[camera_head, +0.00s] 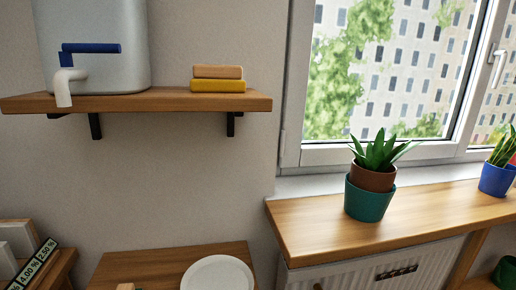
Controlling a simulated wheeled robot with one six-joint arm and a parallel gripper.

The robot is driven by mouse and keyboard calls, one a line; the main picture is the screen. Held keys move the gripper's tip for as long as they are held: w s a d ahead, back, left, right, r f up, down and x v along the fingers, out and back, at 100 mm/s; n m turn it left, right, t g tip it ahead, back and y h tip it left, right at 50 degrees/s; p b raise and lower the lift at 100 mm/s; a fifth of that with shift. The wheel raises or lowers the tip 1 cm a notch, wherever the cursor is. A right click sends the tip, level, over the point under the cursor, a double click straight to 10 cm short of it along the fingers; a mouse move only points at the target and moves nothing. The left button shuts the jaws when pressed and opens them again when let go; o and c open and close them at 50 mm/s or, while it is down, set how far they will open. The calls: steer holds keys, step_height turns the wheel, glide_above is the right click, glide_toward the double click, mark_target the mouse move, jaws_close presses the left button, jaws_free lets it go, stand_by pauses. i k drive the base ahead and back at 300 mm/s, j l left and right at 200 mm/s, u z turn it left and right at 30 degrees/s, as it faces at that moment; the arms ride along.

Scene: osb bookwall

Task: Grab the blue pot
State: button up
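The blue pot (496,181) stands upright on the wooden window sill at the right edge of the view, holding a green plant with upright leaves (504,149). The picture edge cuts off part of the leaves and perhaps the pot's rim. A teal pot (369,202) stands left of it on the same sill, with a terracotta pot (372,178) and a spiky green plant (377,152) in it. My gripper is not in view.
The wooden sill (430,207) is clear between the two pots. A window (400,154) is behind, a radiator (370,272) below. A wall shelf (170,101) holds a grey container (110,25) and two stacked blocks (218,78). A white plate (217,275) lies lower down.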

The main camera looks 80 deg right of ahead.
mark_target(498, 176)
steer(key=z, duration=3.75)
